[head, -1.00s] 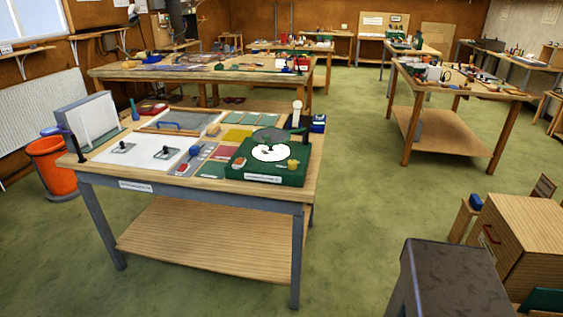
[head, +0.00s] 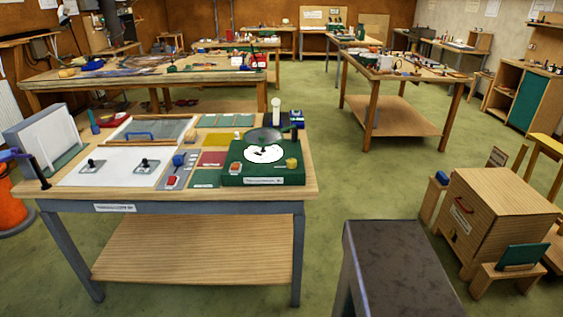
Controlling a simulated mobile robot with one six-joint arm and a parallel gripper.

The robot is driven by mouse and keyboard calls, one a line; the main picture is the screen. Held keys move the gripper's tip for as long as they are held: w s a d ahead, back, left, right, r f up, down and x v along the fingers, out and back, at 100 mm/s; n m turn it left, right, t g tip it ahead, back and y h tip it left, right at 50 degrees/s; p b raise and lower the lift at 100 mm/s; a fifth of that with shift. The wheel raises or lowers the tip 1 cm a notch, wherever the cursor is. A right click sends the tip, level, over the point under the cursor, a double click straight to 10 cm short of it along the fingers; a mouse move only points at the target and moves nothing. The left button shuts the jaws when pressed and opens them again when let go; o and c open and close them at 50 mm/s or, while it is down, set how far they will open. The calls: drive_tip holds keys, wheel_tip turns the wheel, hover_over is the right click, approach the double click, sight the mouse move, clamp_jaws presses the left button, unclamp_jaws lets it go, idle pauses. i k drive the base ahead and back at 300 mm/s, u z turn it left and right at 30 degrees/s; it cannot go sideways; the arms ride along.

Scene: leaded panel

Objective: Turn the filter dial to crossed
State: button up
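A green box (head: 232,178) with a label on its front sits at the right front corner of the near workbench. On its top are a bright white disc (head: 265,154) with a dark round plate (head: 263,135) behind it. My gripper is not in view.
The near workbench (head: 200,194) also holds a white board with two dark clamps, a framed panel and colored sheets. A dark-topped stool (head: 395,255) stands at front right, with a wooden cabinet (head: 500,215) beyond. Green floor (head: 355,175) is clear right of the bench.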

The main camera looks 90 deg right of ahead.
sight(291, 163)
drive_tip(key=i, duration=1.25)
drive_tip(key=u, duration=1)
drive_tip(key=k, duration=0.15)
drive_tip(key=z, duration=3.25)
drive_tip(key=i, duration=0.3)
drive_tip(key=z, duration=0.1)
